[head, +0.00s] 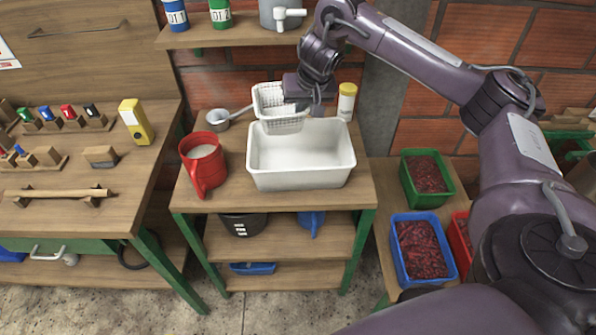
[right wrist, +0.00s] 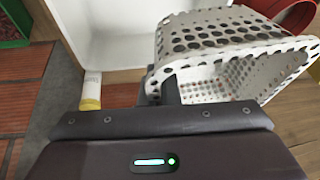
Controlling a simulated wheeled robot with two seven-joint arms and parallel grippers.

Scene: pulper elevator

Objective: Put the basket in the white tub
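The white perforated basket (head: 282,126) is at the back edge of the white tub (head: 301,181), overlapping its far rim in the head view. The tub looks empty inside. My right gripper (head: 312,98) is at the basket's right side. In the right wrist view the gripper (right wrist: 165,88) is closed on the basket's rim, and the basket (right wrist: 205,45) hangs tilted with the white tub (right wrist: 115,35) behind it. The fingertips are mostly hidden by the basket wall. My left gripper is not in view.
A red jug (head: 203,168) stands left of the tub. A shelf (head: 250,35) with containers is above. Green (head: 427,177) and blue (head: 424,249) crates of red berries are at right.

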